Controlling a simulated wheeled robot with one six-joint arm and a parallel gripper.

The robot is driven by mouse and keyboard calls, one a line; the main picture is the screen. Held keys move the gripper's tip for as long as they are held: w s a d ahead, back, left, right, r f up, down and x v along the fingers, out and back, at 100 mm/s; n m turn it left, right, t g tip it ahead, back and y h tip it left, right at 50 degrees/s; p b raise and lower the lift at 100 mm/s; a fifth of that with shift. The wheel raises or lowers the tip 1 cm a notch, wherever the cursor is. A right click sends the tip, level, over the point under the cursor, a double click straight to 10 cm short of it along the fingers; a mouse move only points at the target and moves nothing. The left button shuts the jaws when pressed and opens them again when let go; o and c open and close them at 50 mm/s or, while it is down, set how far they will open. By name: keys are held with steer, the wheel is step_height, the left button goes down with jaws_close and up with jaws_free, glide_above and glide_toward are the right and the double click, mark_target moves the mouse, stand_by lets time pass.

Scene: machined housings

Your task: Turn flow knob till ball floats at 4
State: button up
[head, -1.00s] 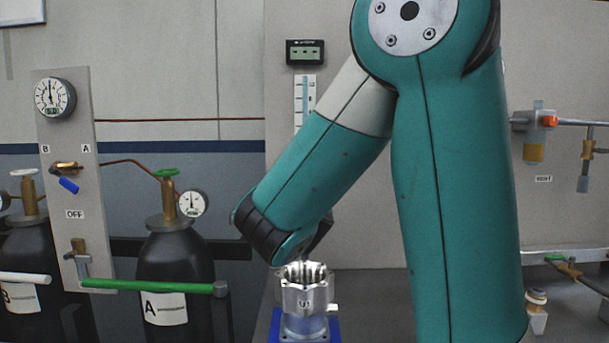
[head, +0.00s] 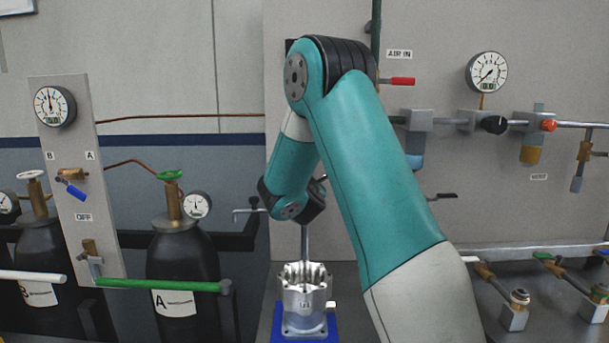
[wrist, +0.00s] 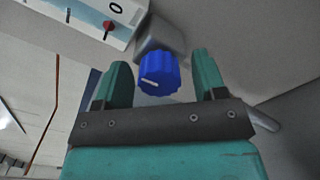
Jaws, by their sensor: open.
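In the wrist view a ribbed blue knob (wrist: 158,75) with a white pointer line sits on a grey block. It shows between the two fingers of my gripper (wrist: 160,75), which is open, with a gap on each side. I cannot tell how deep the knob lies between them. A white scale plate (wrist: 85,12) marked 0 is at the upper left, with a small red piece (wrist: 110,27) near the 0; whether this is the ball is unclear. In the head view my arm hides the knob, the scale and the fingers.
A machined metal housing (head: 303,290) stands on a blue base (head: 292,338) below my wrist. Gas cylinders (head: 183,250) and a green-handled lever (head: 155,284) are at left. Pipes, a gauge (head: 487,72) and valves (head: 494,124) line the wall at right.

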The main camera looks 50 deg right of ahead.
steer(key=shift+c, duration=0.4)
steer(key=c, duration=0.8)
steer(key=shift+c, duration=0.2)
steer(key=shift+m+b, duration=0.3)
steer(key=shift+m, duration=0.1)
steer(key=m+b, duration=0.3)
steer(key=m, duration=0.1)
steer(key=shift+f, duration=0.15)
steer(key=m+b, duration=0.4)
steer(key=m, duration=0.2)
steer(key=m+b, duration=0.6)
steer(key=b, duration=0.1)
steer(key=shift+f, duration=0.1)
steer(key=m+b, duration=0.4)
steer(key=shift+r+m, duration=0.2)
steer(key=shift+m, duration=0.1)
